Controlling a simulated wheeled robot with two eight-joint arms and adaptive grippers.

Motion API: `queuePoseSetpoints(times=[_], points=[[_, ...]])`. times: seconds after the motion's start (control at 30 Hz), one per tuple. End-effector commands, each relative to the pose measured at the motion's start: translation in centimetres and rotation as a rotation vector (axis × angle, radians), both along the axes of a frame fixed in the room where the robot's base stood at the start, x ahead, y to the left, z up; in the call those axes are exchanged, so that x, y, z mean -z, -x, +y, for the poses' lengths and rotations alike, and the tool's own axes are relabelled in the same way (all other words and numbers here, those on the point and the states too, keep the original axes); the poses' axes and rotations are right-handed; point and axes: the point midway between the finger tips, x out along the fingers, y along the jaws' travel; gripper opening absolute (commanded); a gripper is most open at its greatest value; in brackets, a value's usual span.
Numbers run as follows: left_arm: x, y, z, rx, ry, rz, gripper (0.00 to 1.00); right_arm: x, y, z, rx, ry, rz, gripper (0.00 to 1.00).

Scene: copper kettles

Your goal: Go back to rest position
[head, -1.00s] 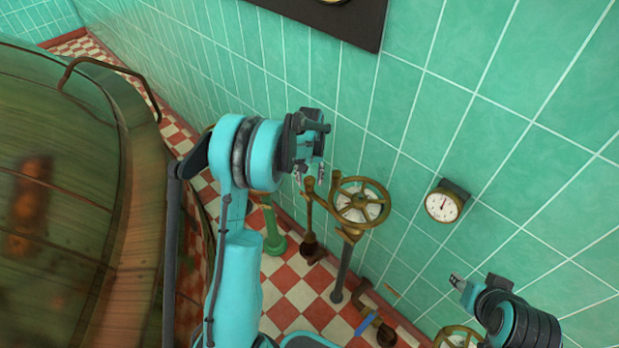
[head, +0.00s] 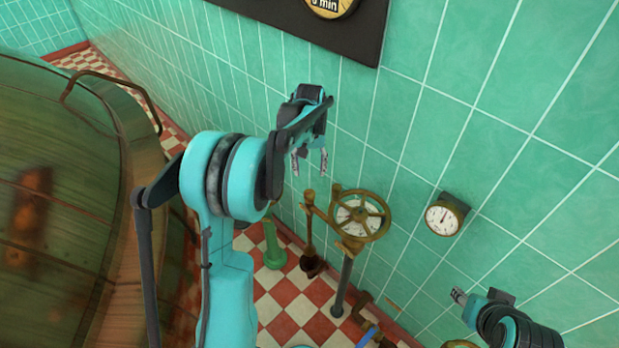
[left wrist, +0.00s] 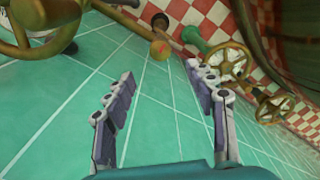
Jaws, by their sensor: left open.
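My left gripper (head: 309,163) is raised in the middle of the head view, above and left of a brass valve wheel (head: 374,217). Its two fingers are apart with nothing between them. In the left wrist view the open fingers (left wrist: 165,108) frame green wall tiles, with valve wheels beyond. My right gripper (head: 458,296) shows at the lower right of the head view, below the wall gauge. It is small there, and I cannot tell whether its fingers are apart.
A large copper kettle (head: 60,130) with a curved handle fills the left side. A round gauge (head: 443,218) is on the green tiled wall (head: 500,110). A brass lever post (head: 309,235) and a green post (head: 272,245) stand on the checkered floor. A dark board (head: 290,22) hangs above.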

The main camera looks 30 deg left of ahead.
Motion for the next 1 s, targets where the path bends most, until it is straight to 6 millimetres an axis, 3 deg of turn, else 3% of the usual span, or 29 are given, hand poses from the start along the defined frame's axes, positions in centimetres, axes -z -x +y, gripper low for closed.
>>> queuePoseSetpoints(times=[0.67, 0.83, 1.0], points=[[-1.1, 0.3, -0.2, 0.005, -0.001, -0.007, 0.56, 0.0, 0.0, 0.0, 0.000, 0.000, 0.000, 0.40], [-4.0, 2.6, -2.1, 0.052, -0.016, -0.072, 0.56, 0.0, 0.0, 0.0, 0.000, 0.000, 0.000, 0.40], [-7.5, 7.4, -5.2, 0.139, -0.042, -0.190, 0.56, 0.0, 0.0, 0.0, 0.000, 0.000, 0.000, 0.40]])
